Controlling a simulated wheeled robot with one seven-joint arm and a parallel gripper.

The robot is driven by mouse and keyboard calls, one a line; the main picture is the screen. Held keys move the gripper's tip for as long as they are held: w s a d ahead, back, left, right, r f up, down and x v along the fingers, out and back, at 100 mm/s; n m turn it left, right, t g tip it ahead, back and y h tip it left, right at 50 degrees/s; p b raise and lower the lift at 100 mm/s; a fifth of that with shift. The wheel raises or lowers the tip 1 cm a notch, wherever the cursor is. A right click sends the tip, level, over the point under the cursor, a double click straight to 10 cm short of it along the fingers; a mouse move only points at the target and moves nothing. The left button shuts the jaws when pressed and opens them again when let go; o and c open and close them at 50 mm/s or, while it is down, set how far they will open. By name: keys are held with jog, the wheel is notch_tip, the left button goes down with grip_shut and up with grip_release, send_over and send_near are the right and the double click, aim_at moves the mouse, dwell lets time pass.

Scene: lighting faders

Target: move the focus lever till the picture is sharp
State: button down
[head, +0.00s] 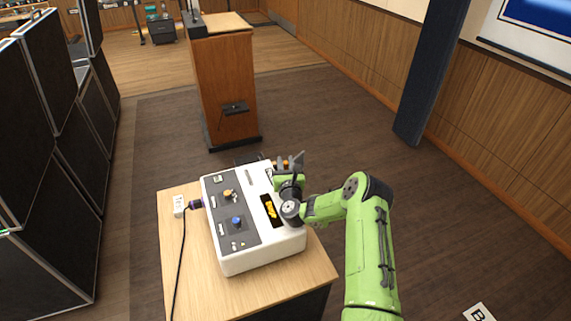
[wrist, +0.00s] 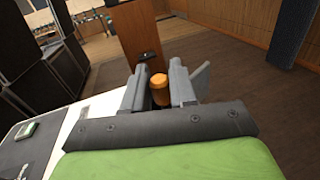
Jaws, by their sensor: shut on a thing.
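A white control box (head: 262,261) sits on a small wooden table. An orange knob (wrist: 160,90), apparently the focus lever's end, is between the fingers of my gripper (wrist: 160,84) in the wrist view. My gripper (head: 289,163) is at the far right corner of the box in the head view, shut on this orange end. The lever's shaft and slot are hidden by my gripper and arm. The projected picture (head: 540,15) shows only in part at the top right, as a blue patch. I cannot tell how sharp it is.
The box also has an orange knob (head: 229,194), a blue knob (head: 236,222) and a dark display (head: 271,210) with yellow marks. A plug and cable are at its left. A wooden lectern (head: 228,80) stands beyond, black cases (head: 45,190) at left.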

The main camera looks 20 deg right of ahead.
jog(key=shift+r, duration=0.1)
jog(key=p, duration=0.2)
jog(key=shift+w+r+p, duration=0.15)
jog(key=shift+r+p, duration=0.15)
jog(key=shift+p, duration=0.1)
jog(key=shift+w+g+p, duration=0.2)
jog(key=shift+g+p, duration=0.2)
jog(key=shift+p, duration=0.45)
jog(key=shift+w+g+p, duration=0.3)
jog(key=shift+w+p, duration=0.05)
jog(key=shift+p, duration=0.65)
jog(key=shift+w+f+n, duration=0.2)
jog(key=shift+f+n, duration=0.05)
jog(key=shift+n, duration=0.05)
jog(key=c, duration=1)
grip_release()
jog(key=shift+c, duration=0.2)
jog(key=shift+f, duration=0.1)
